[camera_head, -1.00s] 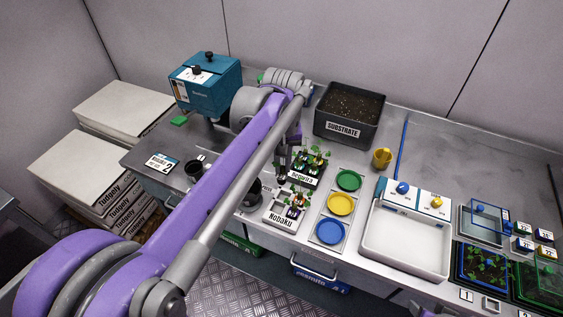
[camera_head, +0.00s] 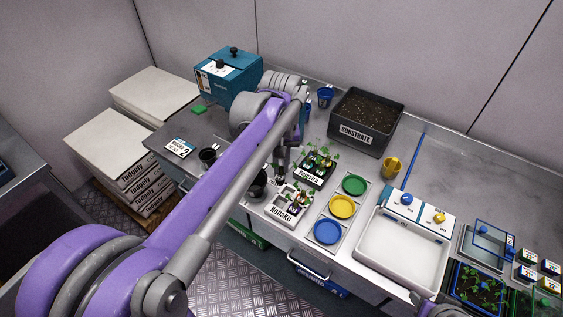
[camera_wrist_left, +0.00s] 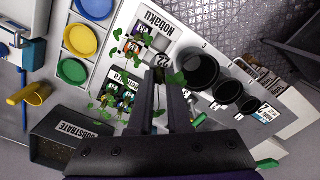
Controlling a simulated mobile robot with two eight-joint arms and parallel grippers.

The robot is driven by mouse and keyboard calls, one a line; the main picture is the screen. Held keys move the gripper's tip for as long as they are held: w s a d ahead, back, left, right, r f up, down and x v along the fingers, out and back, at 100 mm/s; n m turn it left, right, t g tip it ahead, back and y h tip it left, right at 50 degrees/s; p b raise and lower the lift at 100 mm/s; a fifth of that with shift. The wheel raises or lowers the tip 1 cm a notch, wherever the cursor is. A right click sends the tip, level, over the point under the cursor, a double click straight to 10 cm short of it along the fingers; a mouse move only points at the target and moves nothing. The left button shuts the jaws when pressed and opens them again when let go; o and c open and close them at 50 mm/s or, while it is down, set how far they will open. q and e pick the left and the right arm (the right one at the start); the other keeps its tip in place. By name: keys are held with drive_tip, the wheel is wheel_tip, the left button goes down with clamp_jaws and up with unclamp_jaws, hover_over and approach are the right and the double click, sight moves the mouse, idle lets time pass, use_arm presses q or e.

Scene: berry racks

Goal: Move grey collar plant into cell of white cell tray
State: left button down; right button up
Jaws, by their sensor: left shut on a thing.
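My left gripper (camera_head: 280,180) is between the black pots and the dark tray, just behind the white cell tray (camera_head: 273,208). In the left wrist view its fingers (camera_wrist_left: 162,85) are shut with green leaves around them. I take the held thing to be the grey collar plant (camera_wrist_left: 177,79); its collar is hidden by the fingers. The white cell tray is labelled Nobaku, and it also shows in the left wrist view (camera_wrist_left: 168,43). My right gripper is not in view.
The dark tray (camera_head: 308,175) with several plants stands close beside my left gripper. Black pots (camera_head: 257,185) are on its other side. Green (camera_head: 354,185), yellow (camera_head: 342,207) and blue (camera_head: 327,231) dishes lie to the right. The substrate bin (camera_head: 358,135) stands behind.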

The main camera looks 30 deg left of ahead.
sight(281, 174)
use_arm(q)
drive_tip(key=shift+f+b, duration=0.95)
drive_tip(key=shift+f, duration=1.25)
drive_tip(key=shift+f+b, duration=2)
drive_tip(key=shift+f, duration=1.7)
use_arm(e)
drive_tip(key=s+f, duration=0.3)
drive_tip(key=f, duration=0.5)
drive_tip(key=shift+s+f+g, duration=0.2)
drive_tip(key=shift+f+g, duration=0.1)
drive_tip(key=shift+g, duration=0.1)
use_arm(q)
drive_tip(key=c, duration=0.8)
unclamp_jaws()
